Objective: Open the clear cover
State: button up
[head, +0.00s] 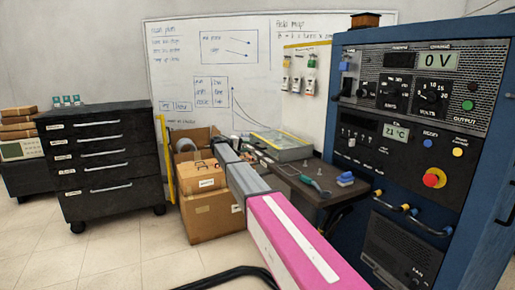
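A low box with a clear, yellow-edged cover (281,143) sits on the dark table (345,197) in front of the whiteboard. The cover looks lowered flat over the box. My arm, pink near me and grey farther out, reaches from the lower right toward the table's left end. My gripper (228,150) is at the arm's far end, left of the box. It is small and partly hidden by my own arm, so its fingers and any contact with the box cannot be made out.
A teal-handled tool (315,185) and a blue item (345,179) lie on the table's front. A blue control cabinet (420,130) stands close on the right. Cardboard boxes (212,215) and a black drawer cabinet (105,170) are left. The front left floor is clear.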

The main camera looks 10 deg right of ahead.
aim_at(257, 146)
jog(key=x, duration=0.7)
jog(key=shift+w+d, duration=0.1)
jog(key=shift+d, duration=0.2)
grip_shut()
